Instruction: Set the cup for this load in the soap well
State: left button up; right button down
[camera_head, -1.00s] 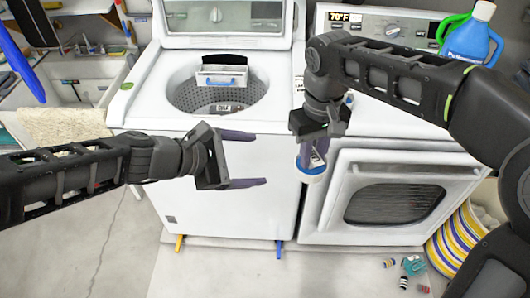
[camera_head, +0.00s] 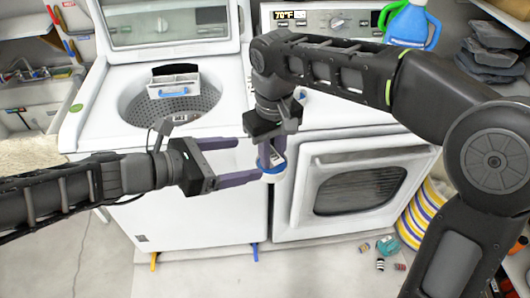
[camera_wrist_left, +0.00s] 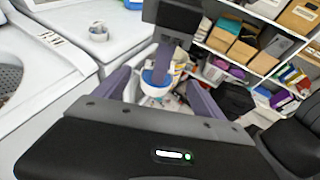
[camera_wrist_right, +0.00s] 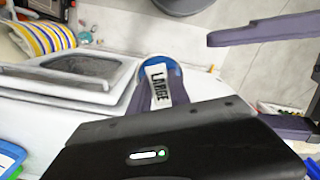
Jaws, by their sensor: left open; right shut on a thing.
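A white cup with a blue rim (camera_head: 273,174) hangs in front of the gap between washer and dryer. The right wrist view shows its label, "LARGE" (camera_wrist_right: 158,86). My right gripper (camera_head: 272,152) points down and is shut on this cup. My left gripper (camera_head: 247,160) is open and empty, its fingers pointing right at the cup; in the left wrist view the cup (camera_wrist_left: 156,78) appears between those fingers. I cannot tell whether they touch it. The soap well appears to be the white box with a blue handle (camera_head: 173,88) at the washer's open top.
A small labelled item (camera_head: 182,117) sits at the washer opening's front rim. A small round white item (camera_wrist_left: 98,32) stands on the dryer top. A blue jug (camera_head: 409,24) is at the back right. A striped basket (camera_head: 420,215) and several small items lie on the floor.

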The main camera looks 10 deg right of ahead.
aim_at(272, 153)
pick_arm(q)
jog(key=x, duration=0.9)
jog(key=shift+f, duration=0.15)
